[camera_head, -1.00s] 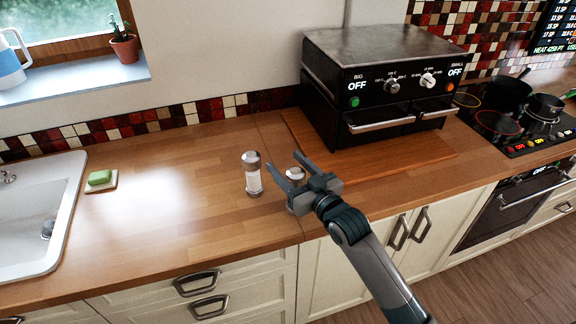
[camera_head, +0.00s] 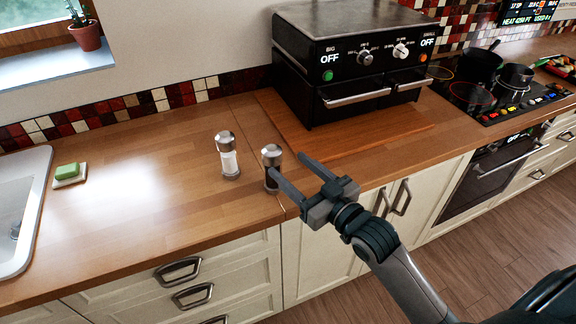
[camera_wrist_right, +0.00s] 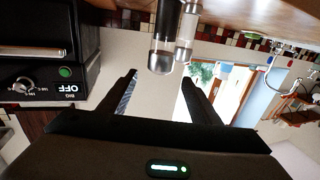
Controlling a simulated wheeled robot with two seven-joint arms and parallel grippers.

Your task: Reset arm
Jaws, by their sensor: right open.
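My right gripper (camera_head: 294,178) is open, with its fingers pointing left over the front edge of the counter. In the right wrist view its two fingers (camera_wrist_right: 160,88) are spread with nothing held between them. A dark pepper shaker (camera_head: 270,167) with a metal cap stands upright just beyond the fingertips, partly hidden by a finger. It also shows in the right wrist view (camera_wrist_right: 165,35). A white salt shaker (camera_head: 228,155) with a metal cap stands upright to its left. My left gripper is not in view.
A sink (camera_head: 20,205) and green soap (camera_head: 68,171) are at left. The stove (camera_head: 505,100) is at right.

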